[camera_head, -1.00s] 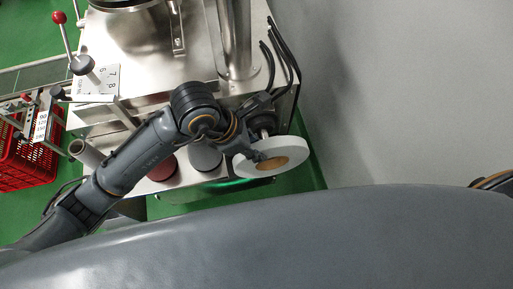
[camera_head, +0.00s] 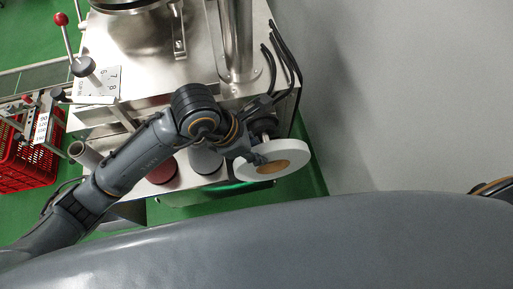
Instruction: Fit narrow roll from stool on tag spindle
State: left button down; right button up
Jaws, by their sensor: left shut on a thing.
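A narrow white roll (camera_head: 293,164) with a brown core is at the right end of the steel machine. My left gripper (camera_head: 257,157) reaches in from the left and is shut on the roll at its near left side. A pale spindle end (camera_head: 264,138) shows just behind the roll's upper edge. Whether the roll is around the spindle or in front of it I cannot tell. The stool is not clearly in view. My right gripper is not in view; only a bit of dark arm shows at the right edge.
The steel machine (camera_head: 135,45) has a red-knobbed lever (camera_head: 61,20) and a numbered dial plate (camera_head: 112,80). Black cables (camera_head: 284,60) hang at its right corner. A red crate (camera_head: 25,165) stands on the green floor at left. A grey wall (camera_head: 400,90) closes the right side.

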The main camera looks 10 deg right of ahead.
pick_arm(q)
jog(key=shift+b, duration=0.6)
dwell(0.7)
jog(key=shift+w+a+b, duration=0.1)
jog(key=shift+w+b, duration=2.15)
jog(key=shift+w, duration=2.55)
jog(key=c, duration=1)
grip_release()
jog(key=shift+a, duration=0.1)
jog(key=shift+v, duration=4)
